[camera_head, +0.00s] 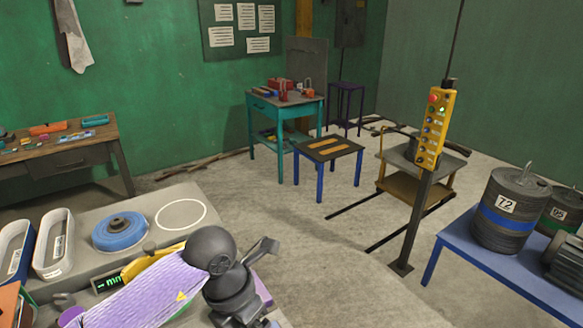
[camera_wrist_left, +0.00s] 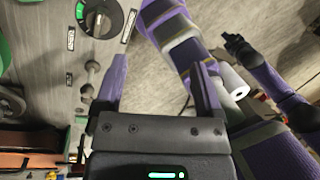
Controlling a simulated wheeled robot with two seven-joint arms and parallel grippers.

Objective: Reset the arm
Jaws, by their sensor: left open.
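My left gripper (camera_wrist_left: 160,85) is open and empty in the left wrist view, its two purple fingers spread wide apart. Floor and purple links of my own body show beyond and beside the fingers. A black round dial (camera_wrist_left: 103,14) on a grey panel lies close to the left finger. In the head view my purple left arm comes in from the lower left over a grey bench (camera_head: 140,208). Its dark joints are near the bottom middle, and I cannot make out the fingers there. My right gripper is not seen in either view.
A yellow button pendant (camera_head: 431,128) stands centre right. A blue table (camera_head: 505,270) holds drum weights (camera_head: 508,210). Middle floor is open.

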